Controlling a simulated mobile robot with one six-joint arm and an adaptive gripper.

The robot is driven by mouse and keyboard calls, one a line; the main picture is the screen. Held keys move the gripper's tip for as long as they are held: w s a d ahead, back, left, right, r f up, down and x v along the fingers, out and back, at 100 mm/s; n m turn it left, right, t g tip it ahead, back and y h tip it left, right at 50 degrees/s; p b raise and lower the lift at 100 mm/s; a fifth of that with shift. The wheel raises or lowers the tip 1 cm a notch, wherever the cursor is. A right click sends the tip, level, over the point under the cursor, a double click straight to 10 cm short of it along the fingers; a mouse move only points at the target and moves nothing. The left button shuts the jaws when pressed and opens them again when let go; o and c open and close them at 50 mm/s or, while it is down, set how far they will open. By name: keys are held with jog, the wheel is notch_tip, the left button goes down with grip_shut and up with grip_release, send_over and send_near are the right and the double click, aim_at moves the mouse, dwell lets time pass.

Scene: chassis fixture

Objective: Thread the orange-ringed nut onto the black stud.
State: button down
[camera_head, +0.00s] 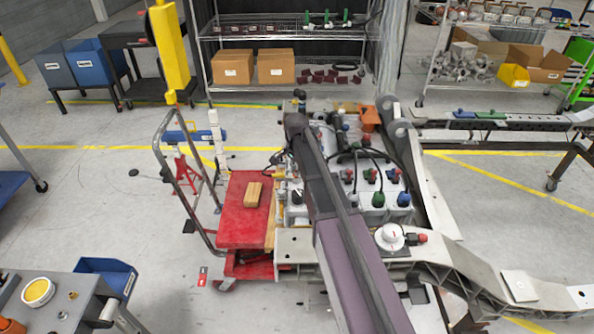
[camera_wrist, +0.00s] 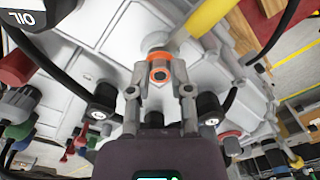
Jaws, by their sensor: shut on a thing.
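The orange-ringed nut (camera_wrist: 159,57) is in the upper middle of the wrist view, with a dark round centre facing the camera. My gripper (camera_wrist: 158,82) is shut on it, with one grey finger on each side. The nut is in front of the pale casing of the chassis. I cannot tell a black stud apart from the nut's dark centre, and whether the nut touches a stud does not show. In the head view my arm covers the work spot, and neither nut nor gripper can be made out for sure.
Black cables and a yellow tube (camera_wrist: 208,20) run close around my gripper. Black round fittings (camera_wrist: 103,100) stand on the casing. In the head view a red cart (camera_head: 238,228) with a wooden block (camera_head: 253,195) stands left of the chassis. Open floor lies further left.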

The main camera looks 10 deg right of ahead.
jog(key=m, duration=0.5)
jog(key=shift+s+f, duration=0.15)
jog(key=shift+s, duration=0.1)
jog(key=shift+m, duration=1)
jog(key=m, duration=0.4)
jog(key=shift+f, duration=0.1)
jog(key=m, duration=0.5)
jog(key=shift+f+m, duration=0.1)
jog(key=shift+m, duration=0.3)
jog(key=m, duration=0.5)
jog(key=shift+b, duration=0.3)
